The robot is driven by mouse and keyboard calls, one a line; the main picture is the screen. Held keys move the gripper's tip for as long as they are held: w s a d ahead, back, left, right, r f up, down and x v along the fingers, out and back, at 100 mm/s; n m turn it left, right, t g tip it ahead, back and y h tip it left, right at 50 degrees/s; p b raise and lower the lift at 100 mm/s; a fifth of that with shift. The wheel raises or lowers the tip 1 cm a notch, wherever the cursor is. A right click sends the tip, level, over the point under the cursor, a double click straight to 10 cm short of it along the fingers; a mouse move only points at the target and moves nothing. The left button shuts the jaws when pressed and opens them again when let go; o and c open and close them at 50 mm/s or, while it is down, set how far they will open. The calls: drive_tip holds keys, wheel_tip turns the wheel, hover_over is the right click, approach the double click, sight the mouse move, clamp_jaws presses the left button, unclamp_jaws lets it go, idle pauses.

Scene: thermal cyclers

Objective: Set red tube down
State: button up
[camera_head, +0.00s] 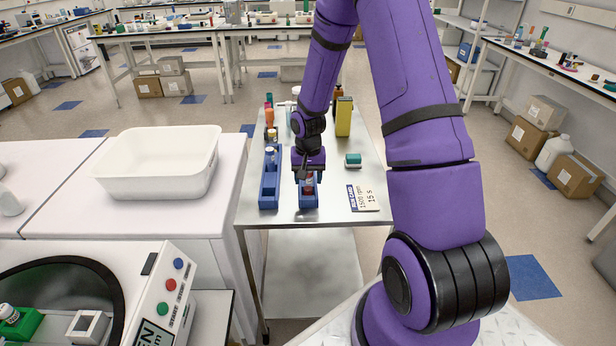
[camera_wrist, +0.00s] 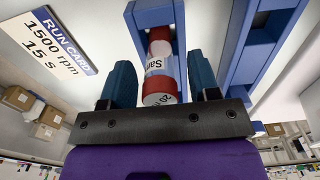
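The red tube (camera_head: 309,184) has a red cap and a white label with partly readable print. In the wrist view, the tube (camera_wrist: 160,72) stands between my two teal fingers, with its far end at the small blue rack (camera_wrist: 153,14). The small blue rack (camera_head: 309,200) sits on the metal cart, under my gripper (camera_head: 309,177). In the wrist view, narrow gaps show between the tube and both fingers of my gripper (camera_wrist: 162,75), so it looks open around the tube. How deep the tube sits in the rack is hidden.
A longer blue rack (camera_head: 268,190) stands close on the left. A run card (camera_head: 363,198) reading 1500 rpm, 15 s lies on the right, with a small teal-and-white item (camera_head: 352,160) behind it. A white tub (camera_head: 158,165) and an open-lidded machine (camera_head: 150,300) are further left.

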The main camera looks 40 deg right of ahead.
wheel_tip(320, 180, up, 12)
drive_tip(key=s+a+r+n+t, duration=0.1)
drive_tip(key=s+a+r, duration=0.2)
drive_tip(key=r, duration=0.3)
drive_tip(key=s+a+r+n+t+h, duration=0.1)
drive_tip(key=s+a+r, duration=0.1)
drive_tip(key=s+r, duration=0.3)
drive_tip(key=s+a+r+n, duration=0.1)
drive_tip(key=s+a+r, duration=0.15)
drive_tip(key=r, duration=0.35)
drive_tip(key=s+a+r+n+t, duration=0.1)
drive_tip(key=s+a+r+n, duration=0.1)
drive_tip(key=s, duration=0.6)
drive_tip(key=s+a+r+n+t+y, duration=0.1)
drive_tip(key=s+a+r+t, duration=0.1)
drive_tip(key=s+r, duration=0.3)
drive_tip(key=s+a, duration=0.1)
drive_tip(key=s, duration=0.2)
drive_tip(key=shift+a+r+n, duration=0.25)
drive_tip(key=shift+a+n, duration=0.05)
drive_tip(key=shift+n, duration=0.1)
